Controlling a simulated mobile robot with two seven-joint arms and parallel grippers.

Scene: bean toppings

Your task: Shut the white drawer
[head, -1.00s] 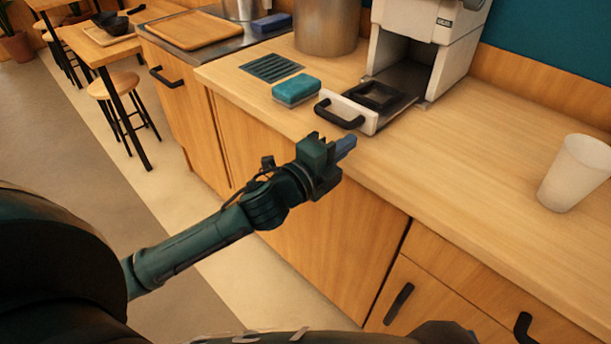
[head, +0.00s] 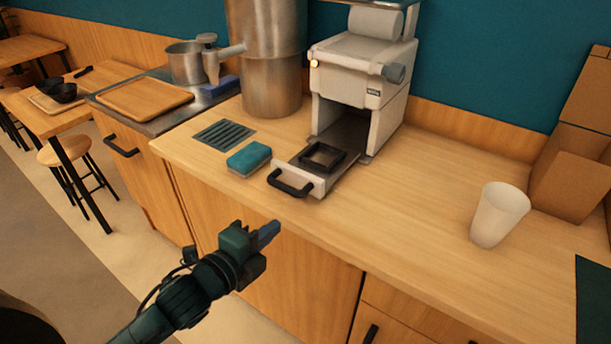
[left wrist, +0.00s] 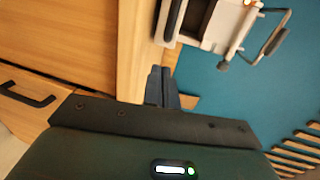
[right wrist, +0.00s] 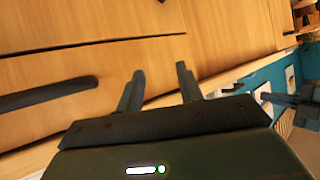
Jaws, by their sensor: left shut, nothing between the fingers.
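The white drawer (head: 318,187) sticks out of the front of the white machine (head: 352,75) on the wooden counter. It has a black handle (head: 290,185) and a dark square frame inside. The handle also shows at the top of the left wrist view (left wrist: 175,18). My left gripper (head: 268,233) is shut and empty, in front of the counter edge, below and a little left of the handle, apart from it. Its closed fingers show in the left wrist view (left wrist: 161,86). My right gripper (right wrist: 160,82) is open and empty in front of the wooden cabinet fronts; it is out of the head view.
A teal sponge (head: 249,157) lies left of the drawer, close to a vent grille (head: 224,134). A metal cylinder (head: 271,70) stands behind them. A white cup (head: 499,213) stands to the right, with clear counter between it and the machine.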

